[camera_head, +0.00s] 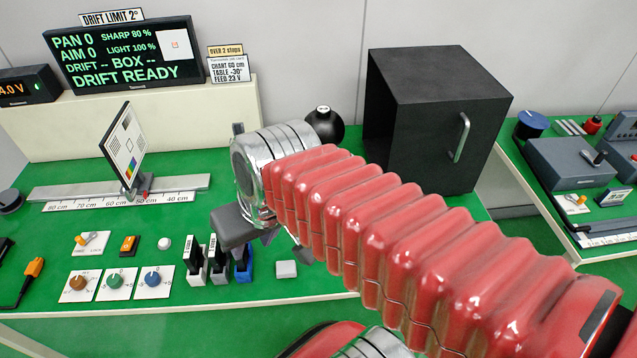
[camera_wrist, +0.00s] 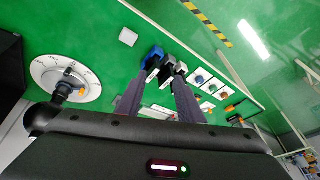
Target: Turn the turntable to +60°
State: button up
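The turntable (camera_wrist: 48,73) is a white round disc with dark scale marks, at the left of the wrist view. A dark post with an orange mark (camera_wrist: 80,92) stands at its lower part, and my gripper's body covers its lower edge. Its scale is too small to read. In the head view my arm hides it. My gripper (camera_wrist: 160,80) is open, its two dark fingers spread apart, and I see nothing gripped. In the wrist view the fingers point toward a blue, a black and a grey block, to the right of the turntable. The head view shows the gripper (camera_head: 262,238) above the bench.
A display (camera_head: 125,55) reads PAN 0, AIM 0, DRIFT READY. A card (camera_head: 228,68) reads CHART 60 cm, TABLE -30°, FEED 23 V. A chart (camera_head: 123,146) stands on a scaled rail. Labelled blocks (camera_head: 219,263) and knobs (camera_head: 115,284) sit at the front. A black box (camera_head: 435,115) stands behind my arm.

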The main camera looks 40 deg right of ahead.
notch_tip(320, 180, down, 7)
jog(key=m+g+y, duration=0.3)
jog(key=m+y, duration=0.1)
jog(key=m, duration=0.1)
jog(key=w+d+f+m+t+y, duration=0.6)
jog(key=w+d+m+t, duration=0.5)
jog(key=m, duration=0.5)
jog(key=s+d+f+m+t+h, duration=0.1)
jog(key=d+f+m+t+h, duration=0.1)
jog(key=d, duration=0.4)
jog(key=s+d+f+m+t+h, duration=0.2)
jog(key=d+f+m+h, duration=0.2)
jog(key=d+m, duration=0.3)
jog(key=s+d+f+m+t+h, duration=0.1)
jog(key=d+f+m+h, duration=0.2)
jog(key=d, duration=0.4)
jog(key=shift+s+d+f+m+t+h, duration=0.15)
jog(key=shift+s+f+m+t+h, duration=0.05)
jog(key=shift+m+h, duration=0.3)
jog(key=shift+s+d+f+m+t+h, duration=0.1)
jog(key=shift+s+f+m+t+h, duration=0.1)
jog(key=shift+m+h, duration=0.3)
jog(key=shift+w, duration=6.95)
